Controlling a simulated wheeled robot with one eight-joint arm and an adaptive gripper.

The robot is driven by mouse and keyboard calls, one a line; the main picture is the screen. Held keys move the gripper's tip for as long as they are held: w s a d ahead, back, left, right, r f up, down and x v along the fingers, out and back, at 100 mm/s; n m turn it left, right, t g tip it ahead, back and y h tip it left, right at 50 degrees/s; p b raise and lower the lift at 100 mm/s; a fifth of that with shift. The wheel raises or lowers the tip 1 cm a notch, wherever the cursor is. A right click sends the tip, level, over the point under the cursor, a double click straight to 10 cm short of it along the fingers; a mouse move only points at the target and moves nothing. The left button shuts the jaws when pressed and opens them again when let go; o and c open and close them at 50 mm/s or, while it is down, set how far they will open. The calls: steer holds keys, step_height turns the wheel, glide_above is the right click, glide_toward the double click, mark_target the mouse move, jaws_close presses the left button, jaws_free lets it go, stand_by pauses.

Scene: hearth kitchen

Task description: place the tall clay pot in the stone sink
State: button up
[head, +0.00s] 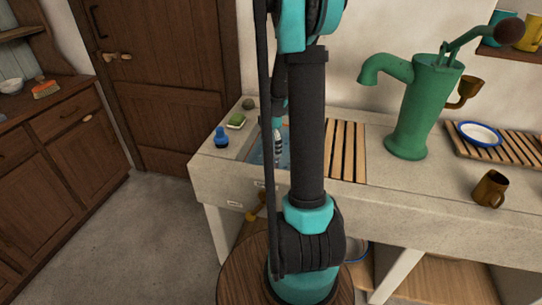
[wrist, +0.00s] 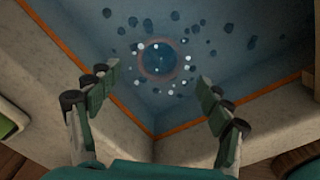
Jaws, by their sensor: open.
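The stone sink (head: 257,158) is set into the pale counter, partly hidden behind my arm in the head view. In the wrist view its basin (wrist: 255,97) has an orange edge line and a blue interior with dark and light spots. A faint reddish ring shows on the blue; I cannot tell whether it is a drain or the rim of something. My gripper (head: 279,142) points down at the sink. In the wrist view my gripper (wrist: 156,77) is open, with nothing between its fingers. I cannot make out a tall clay pot in either view.
A brown mug (head: 490,188) is at the right. A round wooden top (head: 240,272) is in front.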

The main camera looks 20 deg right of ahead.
step_height(320, 180, up, 5)
steer(key=shift+f, duration=0.2)
stand_by(1.4)
